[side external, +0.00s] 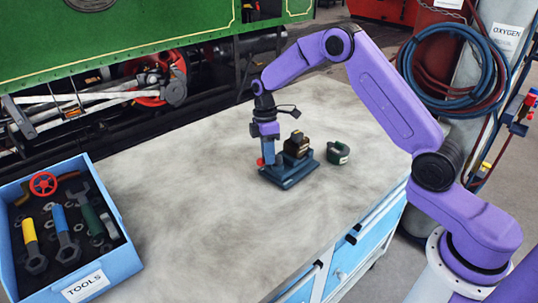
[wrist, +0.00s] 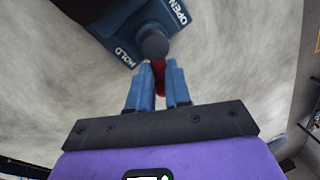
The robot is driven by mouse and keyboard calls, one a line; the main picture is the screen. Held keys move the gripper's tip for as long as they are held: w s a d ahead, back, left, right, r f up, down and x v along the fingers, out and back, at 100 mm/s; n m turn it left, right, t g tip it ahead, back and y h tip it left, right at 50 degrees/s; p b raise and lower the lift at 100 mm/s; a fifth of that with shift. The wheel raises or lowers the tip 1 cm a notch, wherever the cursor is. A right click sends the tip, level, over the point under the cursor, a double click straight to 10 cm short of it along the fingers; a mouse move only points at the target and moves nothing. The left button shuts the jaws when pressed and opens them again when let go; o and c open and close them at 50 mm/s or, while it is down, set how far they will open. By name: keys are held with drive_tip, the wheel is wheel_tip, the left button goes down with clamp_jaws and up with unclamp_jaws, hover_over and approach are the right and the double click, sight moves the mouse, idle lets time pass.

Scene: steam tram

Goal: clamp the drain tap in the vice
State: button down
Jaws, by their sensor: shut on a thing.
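The dark blue vice (side external: 287,175) stands on the worktop. In the wrist view, the vice (wrist: 125,25) carries the words OPEN and HOLD on its side, with a round dark knob between them. A dark brown piece with brass-coloured parts, which looks like the drain tap (side external: 297,145), sits upright at the vice; whether the jaws press on it cannot be told. My gripper (side external: 264,157) points down at the left end of the vice. In the wrist view, my gripper (wrist: 158,88) is shut on a red handle (wrist: 159,78) beside the knob. The fingers hide most of the handle.
A dark green labelled object (side external: 338,153) stands just right of the vice. A blue TOOLS box (side external: 128,260) with several tools is at the left front. The worktop (side external: 190,180) between box and vice is clear. A green locomotive (side external: 110,35) stands behind.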

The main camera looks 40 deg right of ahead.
drive_tip(key=shift+w+d+m+y, duration=0.1)
drive_tip(key=shift+w+m+y, duration=0.15)
drive_tip(key=shift+m, duration=0.8)
drive_tip(key=shift+w+m+y, duration=0.15)
drive_tip(key=shift+w+m, duration=0.1)
drive_tip(key=shift+m, duration=0.8)
drive_tip(key=shift+t, duration=0.3)
drive_tip(key=c, duration=1.1)
unclamp_jaws()
drive_tip(key=shift+d, duration=0.15)
drive_tip(key=r, duration=0.5)
drive_tip(key=w+d+r, duration=0.1)
drive_tip(key=r, duration=0.5)
drive_tip(key=w+d+r, duration=0.1)
drive_tip(key=r, duration=0.5)
drive_tip(key=shift+w+d+r, duration=0.1)
drive_tip(key=shift+w+d, duration=0.05)
drive_tip(key=shift+d, duration=0.1)
